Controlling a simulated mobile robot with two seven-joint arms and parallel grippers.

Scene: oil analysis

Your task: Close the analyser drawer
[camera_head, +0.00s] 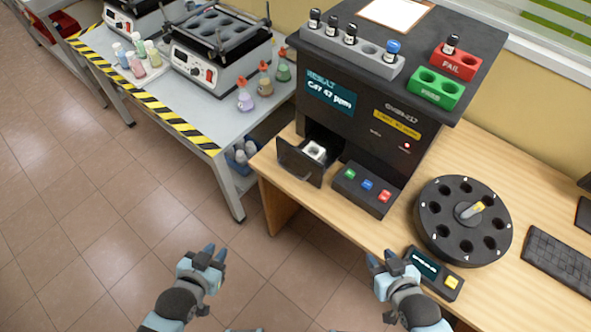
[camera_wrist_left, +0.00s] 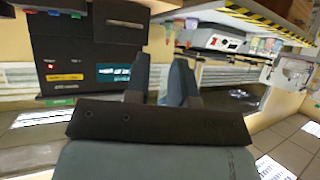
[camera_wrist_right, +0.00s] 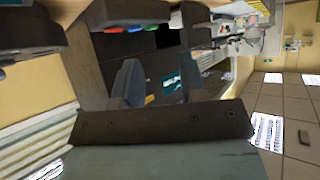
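The analyser (camera_head: 375,105) is a black box on the wooden desk, with a screen reading a result in ppm. Its drawer (camera_head: 300,165) sticks out at the lower left of the front, open, with a white square holder (camera_head: 315,151) inside. My left gripper (camera_head: 215,251) is open and empty, in front of and below the drawer, well apart from it. My right gripper (camera_head: 382,259) is open and empty near the desk's front edge, by a small display box. The analyser also shows in the left wrist view (camera_wrist_left: 80,50).
A button panel (camera_head: 367,188) stands right of the drawer. A round black carousel (camera_head: 462,221), the small display box (camera_head: 436,273) and a keyboard (camera_head: 560,258) are on the desk. A grey vial rack (camera_head: 350,52) sits on the analyser. The space before the drawer is clear.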

